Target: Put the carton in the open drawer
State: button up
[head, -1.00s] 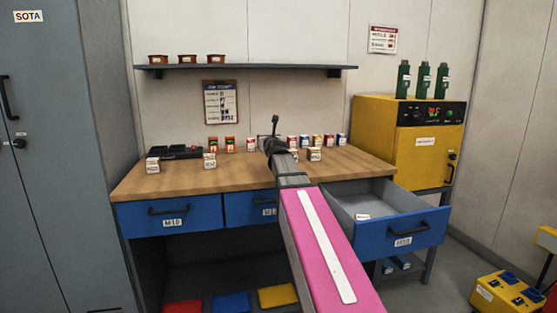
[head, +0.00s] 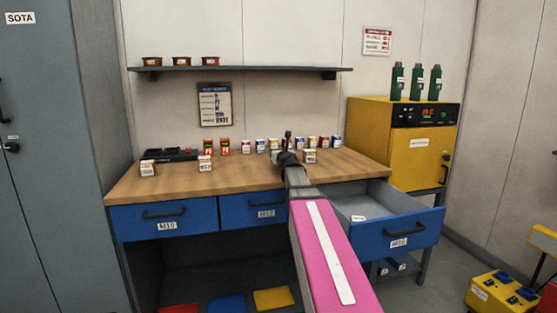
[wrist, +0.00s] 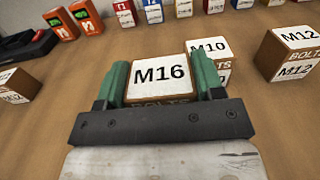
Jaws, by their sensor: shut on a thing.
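A white-topped carton marked M16 BOLTS (wrist: 160,77) sits between the green fingers of my gripper (wrist: 161,66) in the wrist view. The fingers are shut on its two sides. Whether it touches the bench top is hard to tell. In the head view my gripper (head: 287,153) is over the bench, and my arm hides the carton. The open drawer (head: 400,238) is blue with a grey inside and juts out at the bench's right end, right of my arm. A small white item (head: 358,218) shows in it. My gripper is behind and left of the drawer.
Other cartons stand on the wooden bench (head: 240,180): an M10 (wrist: 208,48) just behind the held one, an M12 (wrist: 292,52) to the right, another (wrist: 18,86) to the left. Several cans line the back. A shelf (head: 240,69) hangs above; a yellow oven (head: 400,145) stands right.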

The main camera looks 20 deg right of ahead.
jog(key=shift+f, duration=1.4)
jog(key=o, duration=1.2)
jog(key=shift+f, duration=0.1)
